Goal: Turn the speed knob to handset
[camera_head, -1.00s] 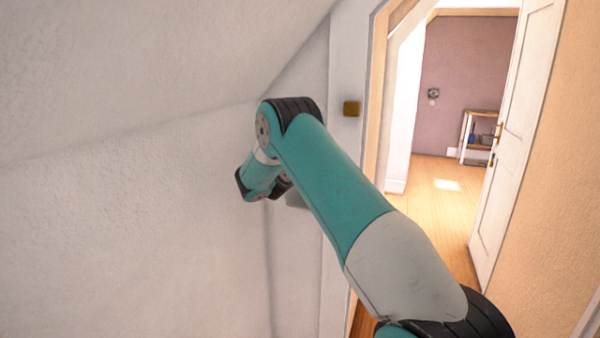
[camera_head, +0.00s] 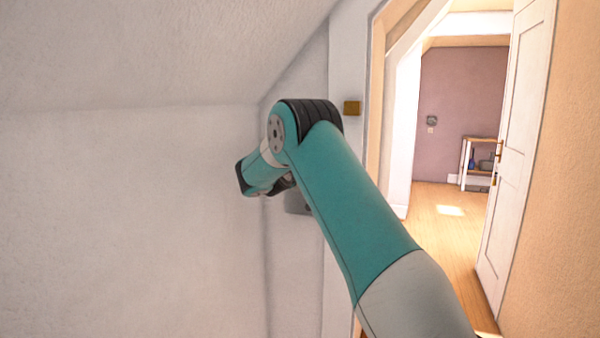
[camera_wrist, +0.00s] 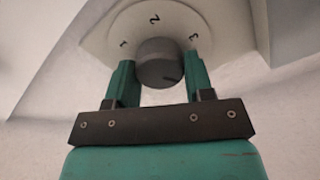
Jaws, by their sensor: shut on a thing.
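The speed knob (camera_wrist: 160,62) is a dark grey round knob on a pale round dial plate (camera_wrist: 205,22) in the wrist view. The plate is marked 1, 2 and 3 around the knob, with 2 near the top. A thin dark line shows on the knob's lower right. My gripper (camera_wrist: 158,75) is shut on the knob, one green finger at its left side and one at its right. No word "handset" is legible. In the head view, my arm hides the knob and gripper.
A white wall meets a sloped ceiling (camera_head: 150,50) close above my arm. A small brass-coloured block (camera_head: 352,107) is on the white post beside the doorway. A white door (camera_head: 515,150) stands open at the right, with a far room and shelf (camera_head: 480,160) beyond.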

